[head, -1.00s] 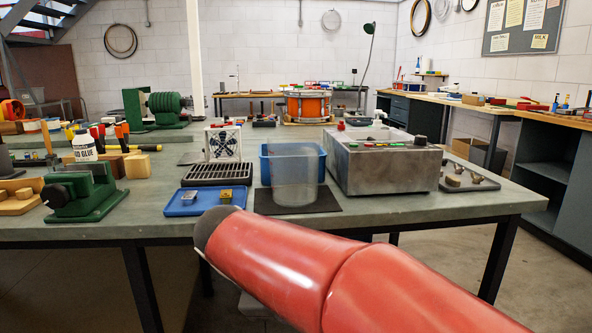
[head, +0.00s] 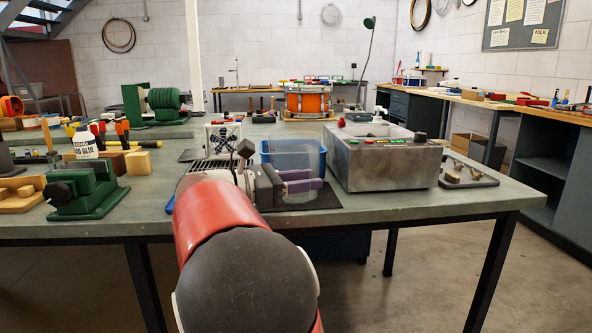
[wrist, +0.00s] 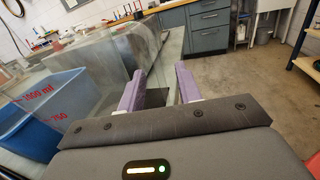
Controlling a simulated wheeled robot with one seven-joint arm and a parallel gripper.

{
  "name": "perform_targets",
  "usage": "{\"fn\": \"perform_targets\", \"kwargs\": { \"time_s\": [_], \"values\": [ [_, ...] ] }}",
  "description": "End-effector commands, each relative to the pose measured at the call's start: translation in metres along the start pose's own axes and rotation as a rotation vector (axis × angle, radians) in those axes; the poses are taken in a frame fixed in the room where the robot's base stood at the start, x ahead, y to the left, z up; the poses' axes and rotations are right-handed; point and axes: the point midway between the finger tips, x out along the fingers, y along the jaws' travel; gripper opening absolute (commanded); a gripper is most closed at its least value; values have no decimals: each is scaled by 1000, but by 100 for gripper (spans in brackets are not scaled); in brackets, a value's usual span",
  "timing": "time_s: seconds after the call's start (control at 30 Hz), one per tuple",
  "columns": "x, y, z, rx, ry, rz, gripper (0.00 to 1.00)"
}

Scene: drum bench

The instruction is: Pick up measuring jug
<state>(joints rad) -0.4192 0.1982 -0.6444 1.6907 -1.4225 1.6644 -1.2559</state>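The measuring jug (head: 292,156) is a clear, pale, see-through vessel on the dark mat at the bench's front edge. My gripper (head: 316,180) shows low in front of it in the head view, and its purple fingers hide part of the jug. In the wrist view the jug (wrist: 62,97) stands left of the fingers, with red marks reading 1000 ml and 750. My gripper (wrist: 160,74) is open there, with an empty gap between the fingers. The jug is outside that gap. I cannot tell whether a finger touches it.
A blue bin (head: 318,150) stands close behind the jug. A grey metal box (head: 385,170) with buttons is just to the right. A black rack (head: 208,166) and a blue tray (head: 169,204), mostly hidden by my arm, lie left. A green vise (head: 90,190) is farther left.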

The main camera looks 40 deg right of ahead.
Motion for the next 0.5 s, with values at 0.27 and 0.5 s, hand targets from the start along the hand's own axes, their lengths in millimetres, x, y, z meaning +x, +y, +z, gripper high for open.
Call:
{"fn": "perform_targets", "kwargs": {
  "time_s": [0.27, 0.5],
  "values": [
    [22, 0, 0, 1, 1, 0, 34],
    [22, 0, 0, 1, 1, 1, 24]
  ]
}}
